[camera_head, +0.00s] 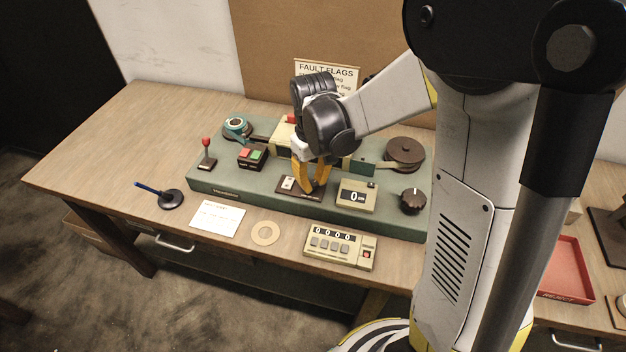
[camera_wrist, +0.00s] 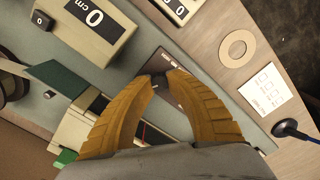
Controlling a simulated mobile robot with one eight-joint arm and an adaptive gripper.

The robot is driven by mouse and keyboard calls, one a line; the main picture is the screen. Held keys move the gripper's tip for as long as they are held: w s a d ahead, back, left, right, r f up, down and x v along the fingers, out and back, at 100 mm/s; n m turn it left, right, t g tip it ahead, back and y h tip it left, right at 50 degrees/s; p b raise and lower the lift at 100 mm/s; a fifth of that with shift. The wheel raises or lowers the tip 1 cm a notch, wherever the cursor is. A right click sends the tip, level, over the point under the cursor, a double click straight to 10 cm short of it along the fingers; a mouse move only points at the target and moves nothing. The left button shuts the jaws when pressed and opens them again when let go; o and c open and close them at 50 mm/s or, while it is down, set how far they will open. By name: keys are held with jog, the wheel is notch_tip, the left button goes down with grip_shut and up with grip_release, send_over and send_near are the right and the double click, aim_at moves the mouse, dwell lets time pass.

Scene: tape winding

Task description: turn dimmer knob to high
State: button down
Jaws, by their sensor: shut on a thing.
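My gripper (camera_head: 308,190) has two yellow fingers that point down at a dark brown plate (camera_wrist: 142,62) on the green machine base. In the wrist view my gripper (camera_wrist: 160,82) is shut on a small dark part (camera_wrist: 158,78) that stands on this plate. The fingers hide most of that part, and I cannot tell its turn setting or whether it is the dimmer knob. A round black knob (camera_head: 412,201) with a white mark stands at the right end of the base, apart from my gripper.
A length display (camera_head: 357,196) stands close to the right of my gripper; it also shows in the wrist view (camera_wrist: 95,22). A red and green button box (camera_head: 252,156) is to the left. A counter (camera_head: 340,247), tape ring (camera_head: 265,233) and card (camera_head: 217,219) lie in front.

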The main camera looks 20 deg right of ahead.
aim_at(314, 183)
jog(key=m, duration=0.6)
jog(key=shift+m, duration=0.3)
jog(key=m, duration=0.6)
jog(key=shift+p, duration=0.35)
jog(key=c, duration=1.2)
grip_release()
jog(key=shift+c, duration=0.2)
notch_tip(314, 183, up, 12)
